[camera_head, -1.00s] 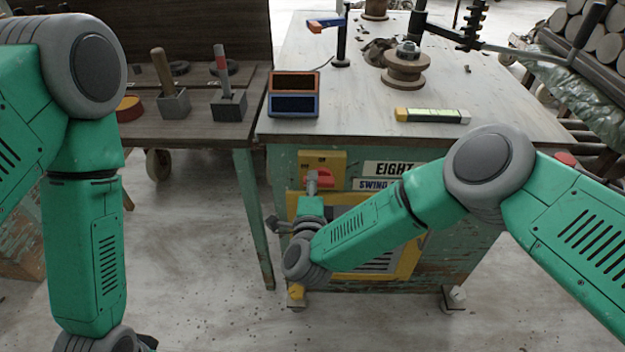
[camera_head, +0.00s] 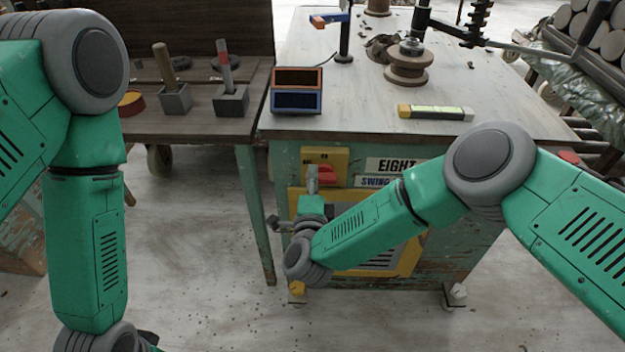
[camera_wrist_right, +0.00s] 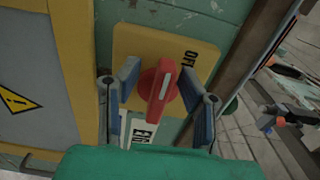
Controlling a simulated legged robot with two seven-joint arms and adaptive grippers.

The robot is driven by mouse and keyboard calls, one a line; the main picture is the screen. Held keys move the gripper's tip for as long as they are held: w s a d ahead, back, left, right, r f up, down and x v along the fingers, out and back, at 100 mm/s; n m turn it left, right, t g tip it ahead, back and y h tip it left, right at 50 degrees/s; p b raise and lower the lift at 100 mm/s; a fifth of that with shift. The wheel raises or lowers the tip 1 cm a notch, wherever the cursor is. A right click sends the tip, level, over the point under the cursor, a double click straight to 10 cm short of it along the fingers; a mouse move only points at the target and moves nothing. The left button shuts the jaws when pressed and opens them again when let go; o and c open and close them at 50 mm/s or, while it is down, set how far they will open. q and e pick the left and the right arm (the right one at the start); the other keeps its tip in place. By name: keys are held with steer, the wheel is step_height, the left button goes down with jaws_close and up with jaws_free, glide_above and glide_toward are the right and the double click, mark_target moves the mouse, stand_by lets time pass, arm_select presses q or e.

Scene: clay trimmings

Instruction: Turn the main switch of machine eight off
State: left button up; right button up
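Machine eight's main switch is a red rotary knob on a yellow plate (camera_head: 335,156), below the worktop and left of the EIGHT sign (camera_head: 388,165). In the right wrist view the red knob (camera_wrist_right: 158,92) sits between the two fingers of my right gripper (camera_wrist_right: 160,95). The fingers are apart, one on each side, with gaps to the knob's raised handle. The handle's white line runs nearly upright in that view, and OFF is printed at the plate's upper right. In the head view my right gripper (camera_head: 313,178) partly covers the knob.
A framed yellow panel (camera_head: 408,262) with vents lies below the switch, behind my right forearm. On the worktop (camera_head: 370,100) are a two-part display box (camera_head: 297,90) and a yellow-ended bar (camera_head: 435,112). A side table (camera_head: 200,128) holds tools at left.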

steer(key=s, duration=1.1)
steer(key=shift+s, duration=0.35)
steer(key=s+d+f+n+g+y+p, duration=0.2)
steer(key=s+d+f+n+g+y, duration=0.1)
steer(key=s+d+f+n+g, duration=1)
steer(key=s+d+r+n+g+h, duration=0.1)
steer(key=s+d+n+g, duration=0.1)
steer(key=s+d, duration=0.5)
steer(key=s+d+r+n+g+h, duration=0.2)
steer(key=s+d, duration=0.4)
steer(key=d, duration=0.4)
steer(key=shift+s+d+r+n, duration=0.3)
steer(key=shift+s+n, duration=0.1)
steer(key=shift+n, duration=0.3)
